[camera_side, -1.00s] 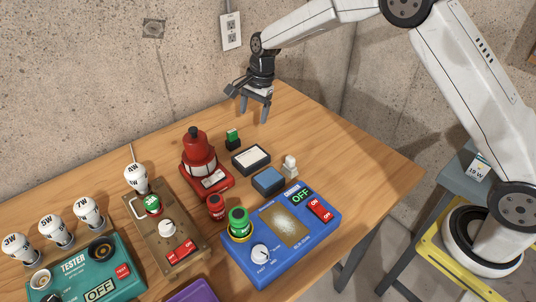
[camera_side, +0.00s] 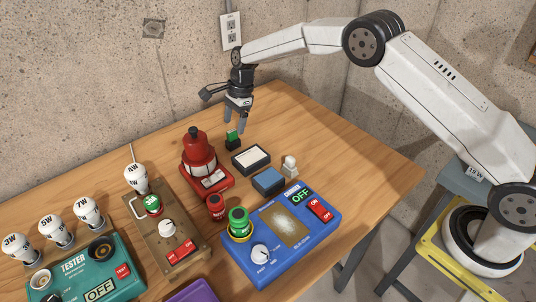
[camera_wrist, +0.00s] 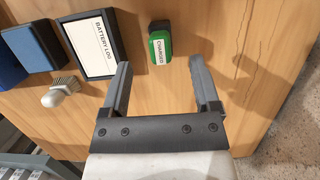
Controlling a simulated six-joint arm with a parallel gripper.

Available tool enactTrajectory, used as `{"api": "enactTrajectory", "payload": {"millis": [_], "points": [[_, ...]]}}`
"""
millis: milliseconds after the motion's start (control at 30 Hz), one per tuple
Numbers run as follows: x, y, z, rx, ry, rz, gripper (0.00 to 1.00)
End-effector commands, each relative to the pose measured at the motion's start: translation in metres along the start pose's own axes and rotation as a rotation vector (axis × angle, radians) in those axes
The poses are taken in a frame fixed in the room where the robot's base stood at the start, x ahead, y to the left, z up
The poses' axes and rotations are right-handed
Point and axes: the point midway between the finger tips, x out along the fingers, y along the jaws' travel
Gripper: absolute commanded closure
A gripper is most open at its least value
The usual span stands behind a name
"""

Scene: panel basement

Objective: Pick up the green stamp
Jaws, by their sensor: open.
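In the wrist view the stamp (camera_wrist: 160,46) shows a white label reading "CHARGED" and lies just beyond the fingertips, near the middle of the gap. My gripper (camera_side: 235,125) points down just above and behind the stamp in the side view. Its two fingers are apart with nothing between them, as the wrist view (camera_wrist: 159,70) also shows. I cannot tell whether a finger touches the stamp.
A black-framed "BATTERY LOG" card (camera_wrist: 93,46) and a blue pad (camera_side: 268,181) lie near the stamp. A red bottle-shaped device (camera_side: 199,152) stands to its left. The table right of the stamp is clear.

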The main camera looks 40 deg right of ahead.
Motion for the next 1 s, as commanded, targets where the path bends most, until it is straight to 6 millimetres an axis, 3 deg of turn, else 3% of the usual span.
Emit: {"api": "enactTrajectory", "payload": {"millis": [367,733,1000], "points": [[0.011,0.0,0.001,-0.001,0.0,0.001,0.21],[0.049,0.0,0.002,-0.002,-0.001,0.0,0.21],[0.058,-0.001,0.002,-0.002,-0.001,-0.001,0.21]]}}
